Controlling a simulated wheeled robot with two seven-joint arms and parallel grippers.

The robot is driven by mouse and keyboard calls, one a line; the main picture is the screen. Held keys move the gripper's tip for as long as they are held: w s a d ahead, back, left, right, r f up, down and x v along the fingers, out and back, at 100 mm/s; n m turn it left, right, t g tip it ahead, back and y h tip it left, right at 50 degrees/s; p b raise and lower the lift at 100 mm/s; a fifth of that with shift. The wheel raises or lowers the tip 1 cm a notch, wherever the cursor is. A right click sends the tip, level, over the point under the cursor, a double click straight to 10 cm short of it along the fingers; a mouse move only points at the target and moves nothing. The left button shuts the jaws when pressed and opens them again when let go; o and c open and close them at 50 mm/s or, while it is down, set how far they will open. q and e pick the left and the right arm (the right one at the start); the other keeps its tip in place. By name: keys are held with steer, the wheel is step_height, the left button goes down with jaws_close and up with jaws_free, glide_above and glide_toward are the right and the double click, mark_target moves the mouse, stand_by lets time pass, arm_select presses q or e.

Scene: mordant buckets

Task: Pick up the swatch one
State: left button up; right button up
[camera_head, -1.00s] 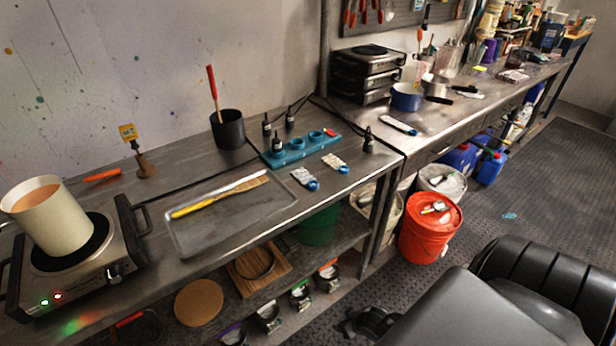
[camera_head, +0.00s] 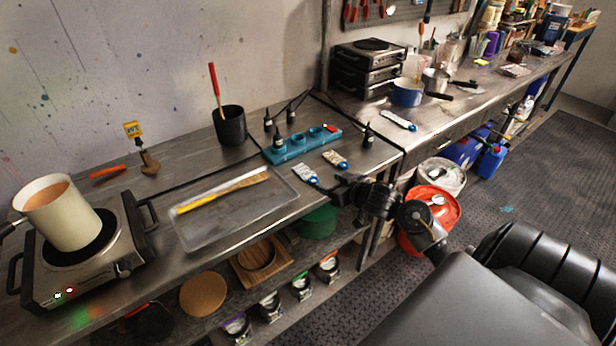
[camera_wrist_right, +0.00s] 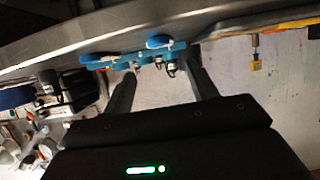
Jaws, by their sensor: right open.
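Two small pale, patterned pieces with blue ends lie on the bench's front edge: one on the left (camera_head: 305,173) and one on the right (camera_head: 335,159). A third similar piece (camera_head: 398,120) lies on the bench further right. I cannot tell which one is swatch one. My right gripper (camera_head: 343,188) is open and empty, just in front of the bench edge near the first two pieces. In the right wrist view its fingers (camera_wrist_right: 160,85) stand apart, with blue objects beyond them. My left gripper is not in view.
A blue rack (camera_head: 302,143) with dark bottles around it stands behind the pieces. A metal tray (camera_head: 235,208) with a yellow-handled stick lies to the left. A hot plate (camera_head: 130,235) carries a white pot (camera_head: 62,215). A red bucket (camera_head: 450,215) stands below, partly behind my arm.

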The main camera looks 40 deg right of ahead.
mark_target(312, 178)
steer(key=shift+f+p+x, duration=0.2)
steer(key=shift+f+x, duration=0.05)
steer(key=shift+x, duration=1.7)
steer(key=shift+f+p+x, duration=0.15)
steer(key=shift+f+x, duration=0.05)
steer(key=shift+x, duration=1.7)
steer(key=shift+s, duration=0.2)
steer(key=c, duration=1)
steer(key=shift+r, duration=0.15)
